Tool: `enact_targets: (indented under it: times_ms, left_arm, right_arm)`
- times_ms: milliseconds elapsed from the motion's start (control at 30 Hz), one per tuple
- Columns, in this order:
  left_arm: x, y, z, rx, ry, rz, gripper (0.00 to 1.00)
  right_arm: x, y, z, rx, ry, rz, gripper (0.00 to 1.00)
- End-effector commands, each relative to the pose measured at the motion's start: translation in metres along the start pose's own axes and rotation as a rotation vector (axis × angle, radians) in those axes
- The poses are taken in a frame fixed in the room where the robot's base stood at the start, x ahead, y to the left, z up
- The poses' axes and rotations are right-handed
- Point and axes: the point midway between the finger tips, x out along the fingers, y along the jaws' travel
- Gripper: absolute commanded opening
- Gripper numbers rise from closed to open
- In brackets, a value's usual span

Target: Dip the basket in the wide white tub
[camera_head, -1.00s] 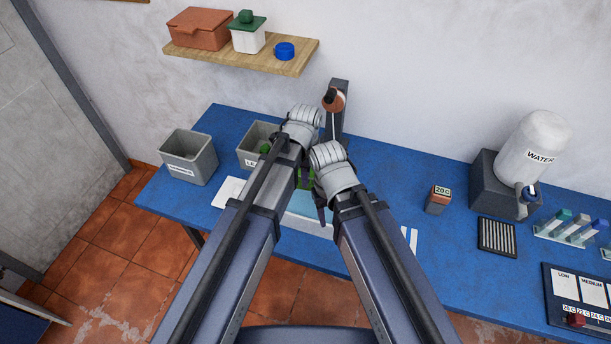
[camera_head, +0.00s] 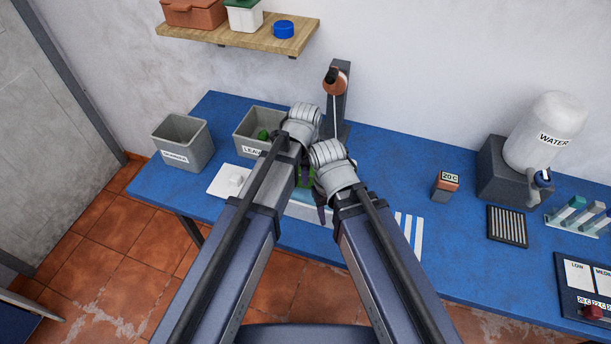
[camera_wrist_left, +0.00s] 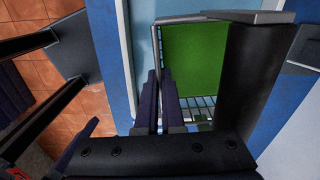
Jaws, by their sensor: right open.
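The wide white tub (camera_head: 308,212) stands near the table's front edge, largely hidden by my arms; its pale rim also shows in the left wrist view (camera_wrist_left: 143,60). The basket (camera_head: 306,178) shows as a green patch between my arms. In the left wrist view the basket (camera_wrist_left: 193,62) has a green inside, a grey rim and wire mesh. My left gripper (camera_wrist_left: 160,85) has its dark fingers close together on the basket's near side. The basket is over or in the tub; its depth is unclear. My right gripper (camera_head: 324,205) is open beside it, partly hidden.
Two grey bins (camera_head: 183,142) (camera_head: 257,122) stand at the left and behind the tub. A stand with an orange-brown top (camera_head: 337,85) rises behind my grippers. A white pad (camera_head: 231,181) and striped paper (camera_head: 409,236) flank the tub.

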Motion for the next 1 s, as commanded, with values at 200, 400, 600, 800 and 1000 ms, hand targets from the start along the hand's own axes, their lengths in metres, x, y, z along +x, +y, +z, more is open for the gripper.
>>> enact_targets:
  times_ms: [200,400,600,800,1000]
  left_arm:
    - [0.021,0.0,0.0,0.0,0.0,0.0,0.0]
    - [0.036,0.0,0.0,0.0,0.0,0.0,0.0]
    - [0.051,0.0,0.0,0.0,0.0,0.0,0.0]
    - [0.067,0.0,0.0,0.0,0.0,0.0,0.0]
    - [0.082,0.0,0.0,0.0,0.0,0.0,0.0]
  right_arm:
    - [0.021,-0.002,-0.001,0.001,0.0,0.0,0.5]
    - [0.036,-0.003,-0.002,0.001,0.0,0.0,0.5]
    - [0.051,-0.005,-0.003,0.001,0.0,0.0,0.5]
    - [0.066,-0.006,-0.004,0.001,0.0,0.0,0.5]
    - [0.081,-0.008,-0.005,0.001,0.0,0.0,0.5]
